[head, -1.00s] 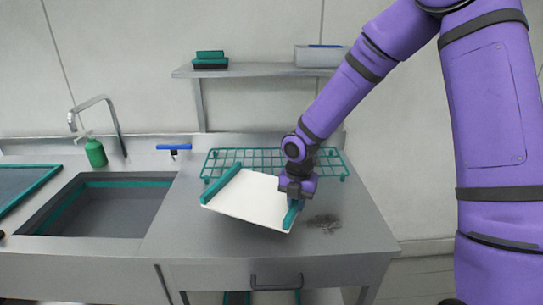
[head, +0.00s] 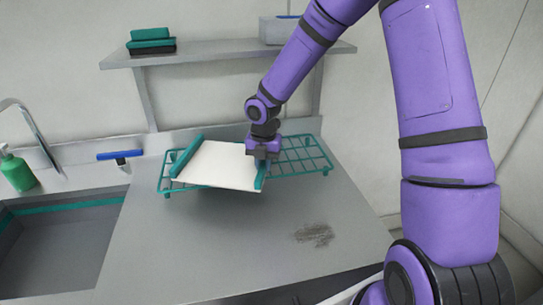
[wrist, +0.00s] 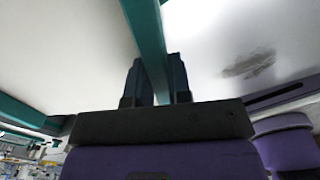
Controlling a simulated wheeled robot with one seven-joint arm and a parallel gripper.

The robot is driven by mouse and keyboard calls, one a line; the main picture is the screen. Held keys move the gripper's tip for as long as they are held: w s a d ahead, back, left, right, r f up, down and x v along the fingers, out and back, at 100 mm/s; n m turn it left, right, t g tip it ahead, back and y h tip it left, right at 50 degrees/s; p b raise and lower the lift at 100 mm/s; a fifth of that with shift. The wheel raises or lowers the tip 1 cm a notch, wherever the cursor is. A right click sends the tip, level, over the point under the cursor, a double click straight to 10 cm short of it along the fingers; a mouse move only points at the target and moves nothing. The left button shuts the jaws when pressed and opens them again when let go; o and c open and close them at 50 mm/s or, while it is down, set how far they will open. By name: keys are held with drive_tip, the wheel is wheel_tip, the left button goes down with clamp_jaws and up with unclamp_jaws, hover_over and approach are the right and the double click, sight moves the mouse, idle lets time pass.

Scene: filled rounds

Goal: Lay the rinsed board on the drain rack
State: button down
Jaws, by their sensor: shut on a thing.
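The board (head: 218,165) is white with teal strips along two opposite edges. My gripper (head: 262,163) is shut on the teal strip at its right edge. In the wrist view the two dark fingers (wrist: 158,82) sit on either side of that strip, with the white board (wrist: 65,50) to the left. The drain rack (head: 305,156) is a teal wire frame on the counter at the wall. The board is in front of and over the rack's left and middle part, hiding much of it. I cannot tell whether the board touches the wires.
A dark smudge (head: 314,235) marks the grey counter (head: 250,250), which is otherwise clear in front of the rack. The sink (head: 60,245), a green bottle (head: 17,170) and a blue-handled squeegee (head: 120,156) are at left. A shelf (head: 215,56) hangs above the rack.

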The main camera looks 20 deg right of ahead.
hover_over(279, 165)
drive_tip(key=shift+s+a+f, duration=0.2)
drive_tip(key=shift+f, duration=0.3)
drive_tip(key=shift+w+d+f, duration=0.1)
drive_tip(key=shift+d+f, duration=0.05)
drive_tip(key=shift+f, duration=0.75)
drive_tip(key=shift+w+d+f, duration=0.1)
drive_tip(key=shift+d+f, duration=0.05)
drive_tip(key=shift+f, duration=0.85)
drive_tip(key=c, duration=1.1)
unclamp_jaws()
drive_tip(key=shift+o, duration=0.2)
